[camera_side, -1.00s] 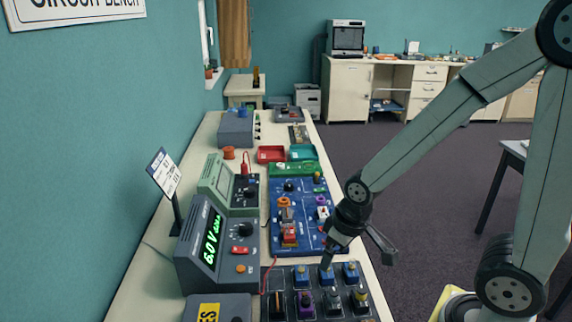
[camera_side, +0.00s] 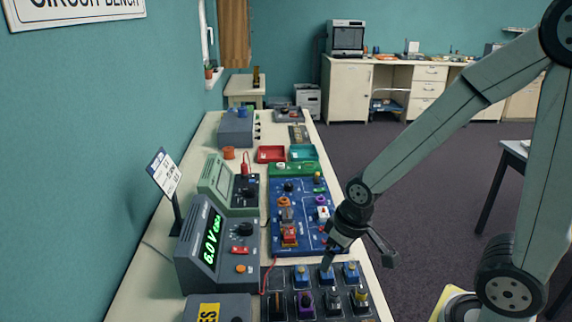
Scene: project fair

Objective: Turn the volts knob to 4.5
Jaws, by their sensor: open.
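The dark power supply (camera_side: 198,262) stands at the left of the bench and its green display (camera_side: 213,241) reads 6.0 V. A black knob (camera_side: 246,229) sits on its sloped front, above a red switch (camera_side: 241,250); the knob's label is too small to read. My gripper (camera_side: 358,259) is open, with nothing seen between its fingers. It hangs over the right edge of the bench, near the blue circuit board (camera_side: 309,249) and above the parts tray, well to the right of the knob and apart from it.
A dark tray (camera_side: 267,308) of several blue and other parts lies at the front. A green meter (camera_side: 213,189) stands behind the supply. A sign on a stand (camera_side: 164,176) rises left of the supply.

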